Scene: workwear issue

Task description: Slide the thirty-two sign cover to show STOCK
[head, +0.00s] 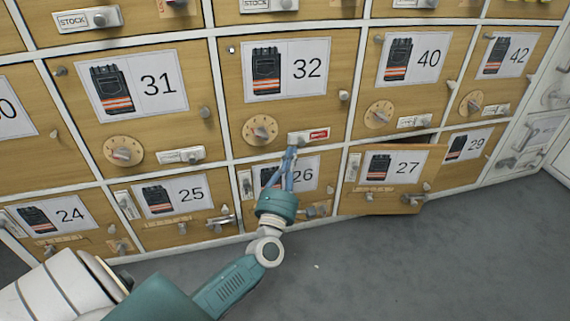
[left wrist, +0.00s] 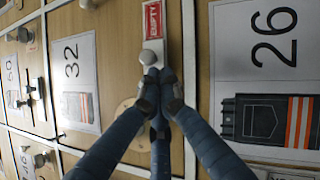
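The door marked 32 (head: 338,95) is shut and carries a picture of dark trousers. Its sign (head: 319,134) sits low on the right and shows red with white lettering, which reads EMPTY in the left wrist view (left wrist: 153,20). The white sign cover (head: 297,138) is at the left end of the sign, with a round knob (left wrist: 148,58) on it. My left gripper (head: 291,152) is at the cover's lower edge. In the left wrist view its fingertips (left wrist: 160,88) are drawn together right by the knob; I cannot tell whether they touch it. My right gripper is not in view.
Door 27 (head: 393,170) stands ajar to the right, below. A round dial (head: 259,130) is left of the sign. Door 26 (head: 304,172) is below, partly behind my gripper. Grey floor (head: 400,265) is clear in front.

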